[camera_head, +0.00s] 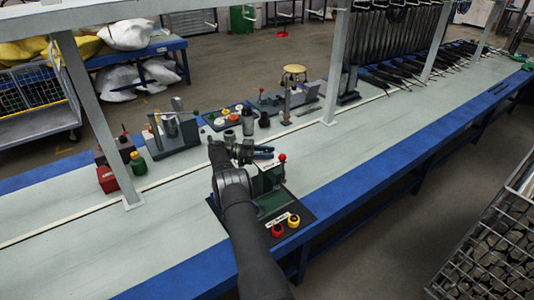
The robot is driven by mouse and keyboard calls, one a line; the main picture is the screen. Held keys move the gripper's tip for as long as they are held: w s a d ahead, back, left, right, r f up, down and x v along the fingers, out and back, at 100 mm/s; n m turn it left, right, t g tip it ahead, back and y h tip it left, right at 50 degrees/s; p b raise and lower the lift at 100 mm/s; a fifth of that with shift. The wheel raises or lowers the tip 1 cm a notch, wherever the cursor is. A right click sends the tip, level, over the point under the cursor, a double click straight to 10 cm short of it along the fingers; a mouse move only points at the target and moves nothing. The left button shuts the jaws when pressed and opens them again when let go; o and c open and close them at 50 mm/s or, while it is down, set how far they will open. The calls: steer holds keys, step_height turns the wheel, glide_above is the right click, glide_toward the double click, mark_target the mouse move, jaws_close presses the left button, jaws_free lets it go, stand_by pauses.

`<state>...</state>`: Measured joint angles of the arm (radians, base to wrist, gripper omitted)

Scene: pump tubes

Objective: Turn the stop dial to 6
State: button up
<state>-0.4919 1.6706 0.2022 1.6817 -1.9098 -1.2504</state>
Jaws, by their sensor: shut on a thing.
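My arm reaches up from the bottom of the head view to a bench fixture with a dark base plate (303,213) and a green upright plate (268,179). My gripper (266,153) is at the back of this fixture, left of a red ball-topped lever (282,158). Its jaws are shut on what appears to be the stop dial. The dial is hidden by the gripper and too small to make out, and its number cannot be read. A red button (278,230) and a yellow-ringed button (293,221) sit on the front of the base.
The pale bench top (365,140) is clear to the right. Behind my gripper stand a tray of small parts (228,116) and a grey clamp fixture (172,133). A frame post (100,120) rises nearby.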

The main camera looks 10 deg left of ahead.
steer(key=shift+d+r, duration=0.1)
stand_by(0.5)
steer(key=o, duration=0.9)
steer(key=shift+n+t+y, duration=0.3)
steer(key=shift+n+t, duration=0.6)
steer(key=shift+t, duration=0.4)
